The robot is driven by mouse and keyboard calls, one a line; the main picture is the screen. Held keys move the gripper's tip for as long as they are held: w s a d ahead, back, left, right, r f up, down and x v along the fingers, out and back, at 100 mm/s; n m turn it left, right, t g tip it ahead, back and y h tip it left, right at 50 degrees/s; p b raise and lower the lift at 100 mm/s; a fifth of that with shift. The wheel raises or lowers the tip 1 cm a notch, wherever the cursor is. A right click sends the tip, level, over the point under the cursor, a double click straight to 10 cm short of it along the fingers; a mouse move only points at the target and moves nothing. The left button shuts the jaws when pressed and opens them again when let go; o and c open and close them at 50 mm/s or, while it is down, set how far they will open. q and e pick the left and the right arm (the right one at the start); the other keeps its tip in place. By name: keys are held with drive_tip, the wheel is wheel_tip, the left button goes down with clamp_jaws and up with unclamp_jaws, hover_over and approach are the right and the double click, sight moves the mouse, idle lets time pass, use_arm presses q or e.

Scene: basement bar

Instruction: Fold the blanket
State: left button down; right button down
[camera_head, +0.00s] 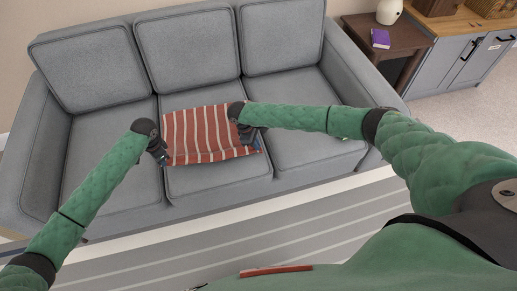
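The blanket (203,133), red with pale stripes, lies as a roughly rectangular piece on the middle seat of the grey sofa (92,160). Its near edge lies toward the front of the seat. My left gripper (163,158) is at the blanket's left edge, near its front left corner. My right gripper (248,138) is at the blanket's right side and covers part of that edge. Both grippers are small and dark here, and I cannot tell whether their fingers are open or closed on the cloth. The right forearm passes over the right seat.
The sofa has back cushions (187,45) behind and armrests at both sides. A brown side table (391,32) with a purple book (380,38) and a pale vase (389,11) stands at the back right, next to grey cabinets (462,62). A striped rug (215,245) lies in front.

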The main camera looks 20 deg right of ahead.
drive_tip(key=shift+s, duration=0.1)
drive_tip(key=shift+r, duration=2.5)
